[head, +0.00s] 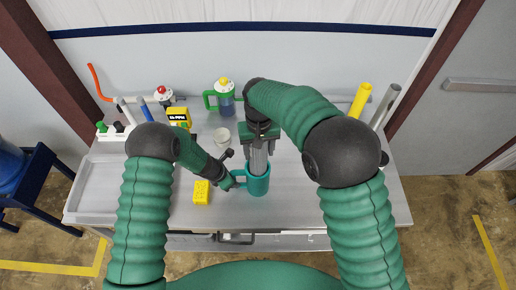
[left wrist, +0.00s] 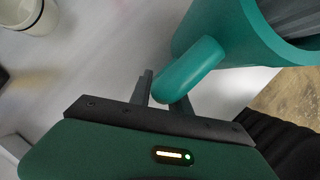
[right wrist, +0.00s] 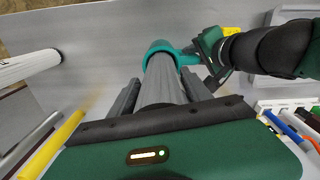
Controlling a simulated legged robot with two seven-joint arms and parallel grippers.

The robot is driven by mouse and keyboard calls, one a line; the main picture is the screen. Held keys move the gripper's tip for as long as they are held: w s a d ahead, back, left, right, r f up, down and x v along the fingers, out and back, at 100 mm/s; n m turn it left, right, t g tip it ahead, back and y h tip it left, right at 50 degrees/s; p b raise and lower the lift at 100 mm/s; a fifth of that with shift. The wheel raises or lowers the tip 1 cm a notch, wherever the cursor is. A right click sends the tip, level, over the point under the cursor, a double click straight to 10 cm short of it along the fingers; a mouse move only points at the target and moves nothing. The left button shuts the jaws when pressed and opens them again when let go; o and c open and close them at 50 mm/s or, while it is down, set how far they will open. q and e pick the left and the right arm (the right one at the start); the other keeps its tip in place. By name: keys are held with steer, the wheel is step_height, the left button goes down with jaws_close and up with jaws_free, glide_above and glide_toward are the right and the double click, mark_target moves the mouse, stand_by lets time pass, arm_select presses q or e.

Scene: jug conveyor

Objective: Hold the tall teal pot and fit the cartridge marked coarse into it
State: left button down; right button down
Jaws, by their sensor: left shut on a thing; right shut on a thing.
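The teal pot (head: 259,185) stands upright near the table's front edge, its handle to the left. My left gripper (head: 232,181) is shut on that handle (left wrist: 190,68). My right gripper (head: 259,147) is above the pot, shut on a grey ribbed cartridge (head: 258,161). The cartridge points down with its lower end within the pot's mouth; it also shows inside the rim in the left wrist view (left wrist: 296,14). In the right wrist view the cartridge (right wrist: 162,78) runs into the teal rim (right wrist: 157,46). How deep it sits is hidden, and I can read no marking on it.
A yellow block (head: 201,192) lies left of the pot, a white cup (head: 222,137) behind it. A green-handled jug (head: 226,104) and a yellow meter (head: 178,115) stand at the back. Yellow (head: 360,99) and grey (head: 385,106) cylinders are at right. A tray (head: 88,207) is at left.

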mark_target(259, 165)
arm_select(q)
steer(key=shift+s+d, duration=0.1)
steer(key=shift+d, duration=0.1)
arm_select(e)
steer(key=shift+a+f, duration=0.15)
steer(key=shift+f, duration=4.4)
arm_select(q)
steer(key=shift+f, duration=0.1)
arm_select(e)
steer(key=shift+c, duration=2)
jaws_free()
arm_select(q)
steer(key=shift+a, duration=0.1)
arm_select(e)
steer(key=shift+r, duration=0.2)
arm_select(q)
steer(key=shift+a, duration=0.1)
arm_select(e)
step_height(259, 165, up, 12)
steer(key=shift+f, duration=0.2)
